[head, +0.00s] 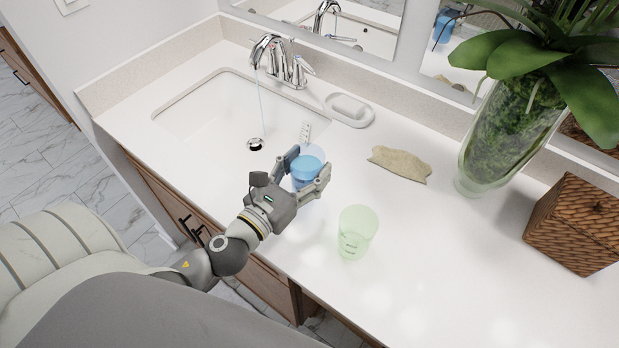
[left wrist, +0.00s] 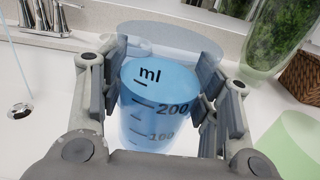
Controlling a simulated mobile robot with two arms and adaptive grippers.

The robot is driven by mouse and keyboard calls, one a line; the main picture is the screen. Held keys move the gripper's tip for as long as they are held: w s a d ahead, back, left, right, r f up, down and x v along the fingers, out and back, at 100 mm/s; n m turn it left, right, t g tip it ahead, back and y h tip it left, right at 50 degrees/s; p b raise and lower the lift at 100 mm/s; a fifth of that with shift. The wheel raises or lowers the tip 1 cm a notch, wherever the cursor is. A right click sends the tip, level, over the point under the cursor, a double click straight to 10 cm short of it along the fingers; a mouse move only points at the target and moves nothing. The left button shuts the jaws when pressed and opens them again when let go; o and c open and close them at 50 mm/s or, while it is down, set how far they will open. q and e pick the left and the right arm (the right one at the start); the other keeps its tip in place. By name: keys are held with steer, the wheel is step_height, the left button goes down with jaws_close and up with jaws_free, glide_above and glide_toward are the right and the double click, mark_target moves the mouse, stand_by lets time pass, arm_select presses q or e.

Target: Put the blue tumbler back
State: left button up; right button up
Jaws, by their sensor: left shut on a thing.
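The blue tumbler (head: 307,166) is a see-through cup between the fingers of my left gripper (head: 308,172), over the counter at the sink's front right corner. In the left wrist view the tumbler (left wrist: 155,105) looks upright, with black "ml" and 200 marks. Its lower part is deeper blue up to above the 200 mark, which looks like liquid; the rim part is paler. The left gripper (left wrist: 160,88) is shut on its sides. I cannot tell whether its base touches the counter. My right gripper is not in view.
A green tumbler (head: 356,232) stands to the right of the gripper. A thin stream falls from the faucet (head: 281,60) into the sink (head: 205,110). Behind are a soap dish (head: 349,122), a beige cloth-like piece (head: 400,163), a plant vase (head: 490,145) and a wicker box (head: 580,225). The front right counter (head: 450,290) is clear.

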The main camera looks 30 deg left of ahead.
mark_target(309, 180)
arm_select(q)
steer(key=shift+w+f, duration=0.25)
steer(key=shift+w+d+f+b, duration=0.1)
steer(key=shift+w+f+b, duration=0.1)
steer(key=shift+f+b, duration=0.75)
steer(key=shift+f, duration=0.75)
steer(key=shift+f, duration=0.1)
steer(key=shift+f, duration=0.15)
steer(key=o, duration=1)
